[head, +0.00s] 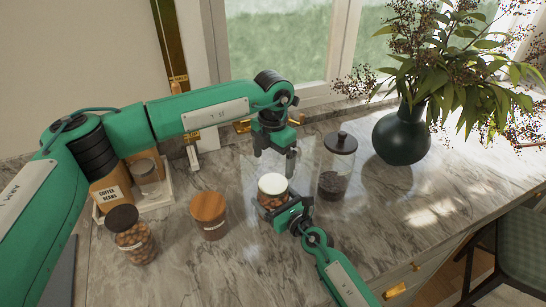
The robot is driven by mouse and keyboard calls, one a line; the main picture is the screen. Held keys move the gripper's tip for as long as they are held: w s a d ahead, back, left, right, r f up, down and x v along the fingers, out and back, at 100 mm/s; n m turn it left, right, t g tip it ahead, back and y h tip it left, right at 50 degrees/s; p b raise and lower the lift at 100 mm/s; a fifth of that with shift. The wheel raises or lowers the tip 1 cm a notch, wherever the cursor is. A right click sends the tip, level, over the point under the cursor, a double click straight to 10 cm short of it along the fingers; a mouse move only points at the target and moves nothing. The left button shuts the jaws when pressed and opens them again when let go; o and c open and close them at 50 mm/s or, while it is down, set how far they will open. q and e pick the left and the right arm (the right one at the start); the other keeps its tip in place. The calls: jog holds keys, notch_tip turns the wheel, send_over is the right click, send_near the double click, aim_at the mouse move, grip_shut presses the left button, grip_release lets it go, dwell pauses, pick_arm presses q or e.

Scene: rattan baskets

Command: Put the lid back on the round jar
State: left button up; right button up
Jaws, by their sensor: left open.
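A small round jar (270,200) with brown contents stands on the marble counter, with a pale white round top (272,183). I cannot tell whether that top is a seated lid or the jar's open mouth. My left gripper (275,168) is open, pointing down just above and behind this jar, with nothing visible between its fingers. My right gripper (284,212) is low at the jar's front side, close against it. The jar and the gripper's own body partly hide its fingers, so its grip is unclear.
A tall glass jar (335,170) with a dark lid stands close right of the grippers. A wooden-topped jar (209,216) and a dark-lidded nut jar (132,236) stand left. A tray (165,198) holds containers behind them. A dark vase (401,136) with branches stands right.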

aim_at(273, 183)
pick_arm(q)
notch_tip(273, 183, down, 8)
jog(key=shift+r, duration=0.1)
dwell(0.4)
jog(key=c, duration=1)
jog(key=shift+m, duration=0.9)
jog(key=o, duration=1.1)
jog(key=shift+r, duration=2.3)
